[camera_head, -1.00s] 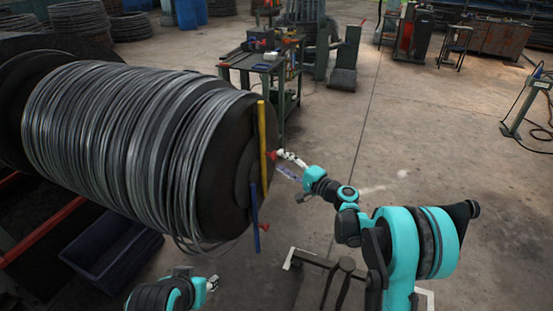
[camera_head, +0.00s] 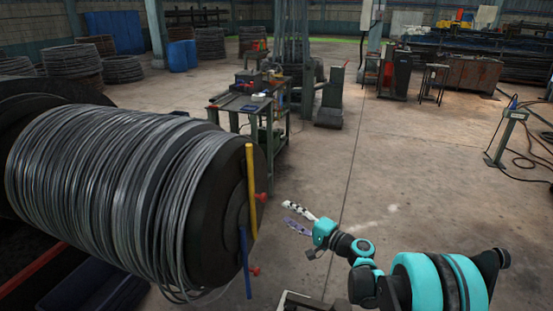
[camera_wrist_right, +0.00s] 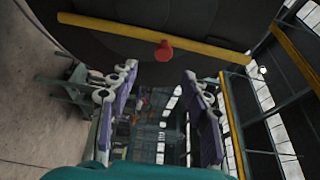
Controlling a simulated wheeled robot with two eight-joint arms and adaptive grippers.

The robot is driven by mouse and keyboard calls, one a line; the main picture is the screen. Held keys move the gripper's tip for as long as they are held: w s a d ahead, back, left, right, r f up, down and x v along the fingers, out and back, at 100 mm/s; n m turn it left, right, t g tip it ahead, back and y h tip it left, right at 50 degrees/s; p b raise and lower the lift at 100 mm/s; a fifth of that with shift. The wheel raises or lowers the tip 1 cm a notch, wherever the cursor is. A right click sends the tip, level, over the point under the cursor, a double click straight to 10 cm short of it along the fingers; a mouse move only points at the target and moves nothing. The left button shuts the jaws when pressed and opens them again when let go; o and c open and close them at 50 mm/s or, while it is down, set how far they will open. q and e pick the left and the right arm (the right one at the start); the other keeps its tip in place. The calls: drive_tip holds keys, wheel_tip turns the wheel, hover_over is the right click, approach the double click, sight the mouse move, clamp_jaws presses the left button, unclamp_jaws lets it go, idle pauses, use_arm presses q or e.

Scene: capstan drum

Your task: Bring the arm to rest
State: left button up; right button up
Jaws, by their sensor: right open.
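The capstan drum (camera_head: 225,180) lies on its side at the left of the head view, wound with grey wire (camera_head: 110,185). Its dark end face carries a yellow bar (camera_head: 252,190), a blue bar (camera_head: 245,262), an upper red knob (camera_head: 262,197) and a lower red knob (camera_head: 255,271). My right gripper (camera_head: 291,216) is open and empty, to the right of the end face with a gap between. In the wrist view my right gripper (camera_wrist_right: 158,95) has its purple fingers spread wide, with a red knob (camera_wrist_right: 164,50) and yellow bar (camera_wrist_right: 150,38) beyond. My left gripper is out of view.
A workbench (camera_head: 250,105) with tools stands behind the drum. A green stand (camera_head: 505,140) with cables is at the far right. A dark blue bin (camera_head: 95,292) is below the drum. The floor between bench and stand is open.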

drive_tip(key=s+a+r+n+g+h, duration=0.2)
drive_tip(key=s+n+g+h, duration=0.1)
drive_tip(key=s, duration=0.5)
drive_tip(key=s+d+f+n+h, duration=0.2)
drive_tip(key=s+d+h, duration=0.1)
drive_tip(key=s, duration=0.5)
drive_tip(key=s+d+f+n+g+h, duration=0.1)
drive_tip(key=s+d+f+n+h, duration=0.1)
drive_tip(key=s, duration=0.7)
drive_tip(key=s+d+f+n+g+h, duration=0.1)
drive_tip(key=s+d+h, duration=0.3)
drive_tip(key=s, duration=0.5)
drive_tip(key=d+f, duration=0.1)
drive_tip(key=d, duration=0.1)
drive_tip(key=shift+d+n+h, duration=0.3)
drive_tip(key=shift+n, duration=0.1)
